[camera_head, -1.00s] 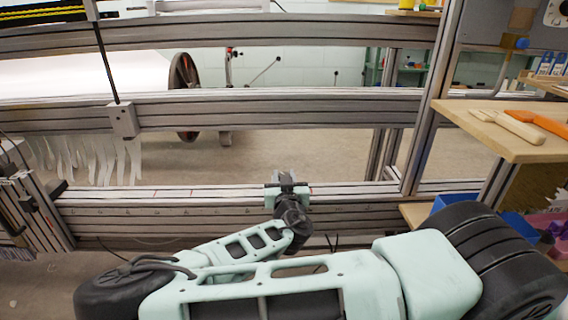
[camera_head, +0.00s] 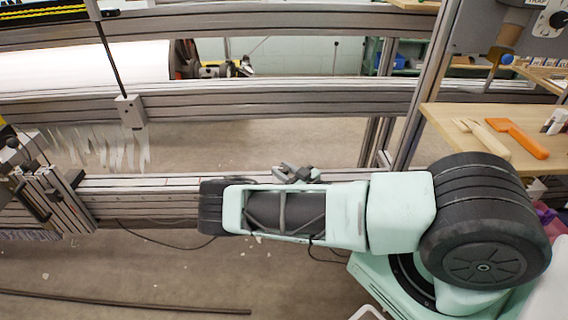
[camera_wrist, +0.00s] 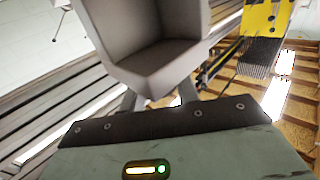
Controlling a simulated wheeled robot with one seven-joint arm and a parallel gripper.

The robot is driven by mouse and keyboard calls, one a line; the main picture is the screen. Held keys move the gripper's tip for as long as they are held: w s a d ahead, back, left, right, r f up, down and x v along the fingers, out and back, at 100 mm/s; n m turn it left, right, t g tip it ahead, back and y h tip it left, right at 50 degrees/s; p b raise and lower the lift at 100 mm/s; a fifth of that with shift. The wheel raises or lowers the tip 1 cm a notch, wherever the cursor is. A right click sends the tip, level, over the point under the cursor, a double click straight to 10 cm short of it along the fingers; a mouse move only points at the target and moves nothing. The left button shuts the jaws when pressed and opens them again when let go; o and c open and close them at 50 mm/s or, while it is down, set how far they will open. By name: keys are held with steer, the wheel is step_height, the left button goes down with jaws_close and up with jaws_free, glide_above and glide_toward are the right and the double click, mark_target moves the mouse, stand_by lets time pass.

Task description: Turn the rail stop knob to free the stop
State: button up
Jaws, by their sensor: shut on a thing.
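My gripper (camera_wrist: 158,98) is shut on a grey, box-shaped, hollow-faced thing (camera_wrist: 150,55), which fills the upper middle of the wrist view and hides the fingertips. In the head view my gripper (camera_head: 296,173) shows only in part, just behind my forearm at the lower rail (camera_head: 150,183). I cannot tell whether the grey thing is the rail stop knob or which way it is turned. No other knob on the lower rail can be made out; my arm covers its right part.
A light grey block (camera_head: 130,111) with a black rod sits on the middle rail (camera_head: 260,98). White threads (camera_head: 100,148) hang at left. A wooden shelf (camera_head: 455,118) with an orange-handled tool (camera_head: 520,138) stands at right. The wrist view shows a yellow part with a dark comb (camera_wrist: 265,35).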

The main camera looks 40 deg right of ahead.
steer(key=shift+n+y, duration=0.3)
steer(key=shift+y, duration=0.1)
steer(key=o, duration=1)
steer(key=shift+c, duration=0.2)
